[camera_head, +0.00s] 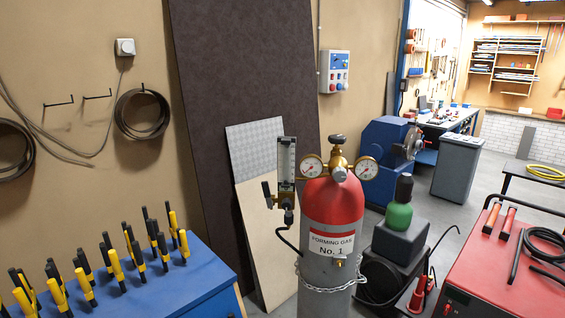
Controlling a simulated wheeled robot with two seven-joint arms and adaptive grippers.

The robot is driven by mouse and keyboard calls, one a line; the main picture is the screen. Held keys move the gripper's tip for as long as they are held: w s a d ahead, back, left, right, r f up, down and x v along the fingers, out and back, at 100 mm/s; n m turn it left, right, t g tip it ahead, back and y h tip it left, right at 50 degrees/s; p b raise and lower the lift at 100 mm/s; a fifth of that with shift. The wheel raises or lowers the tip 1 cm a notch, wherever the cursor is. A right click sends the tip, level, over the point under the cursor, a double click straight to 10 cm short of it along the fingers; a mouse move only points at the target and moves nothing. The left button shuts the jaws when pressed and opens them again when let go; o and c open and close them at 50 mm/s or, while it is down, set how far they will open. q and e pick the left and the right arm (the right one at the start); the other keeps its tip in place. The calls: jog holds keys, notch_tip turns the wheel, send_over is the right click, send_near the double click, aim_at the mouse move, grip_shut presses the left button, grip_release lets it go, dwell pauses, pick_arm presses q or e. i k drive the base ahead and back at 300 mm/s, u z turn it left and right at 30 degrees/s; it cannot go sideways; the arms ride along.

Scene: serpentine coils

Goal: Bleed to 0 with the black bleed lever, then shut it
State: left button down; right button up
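A grey gas cylinder with a red top (334,200) stands upright, labelled "FORMING GAS No. 1". A brass regulator (339,174) sits on it, with a round gauge on the left (312,167) and another on the right (366,168). Their needles are too small to read. A clear flowmeter tube (286,160) stands left of the regulator. A black lever (267,193), which looks like the bleed lever, sticks up slightly tilted at the flowmeter's left side. Whether it is open or shut I cannot tell. Neither of my grippers is in view.
A chain (325,288) goes around the cylinder, and a black hose (286,240) hangs beside it. A blue bench (190,283) with several yellow-black tools is at left. A red cart (500,270) is at right.

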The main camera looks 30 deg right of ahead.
aim_at(267, 195)
jog(key=z, duration=0.85)
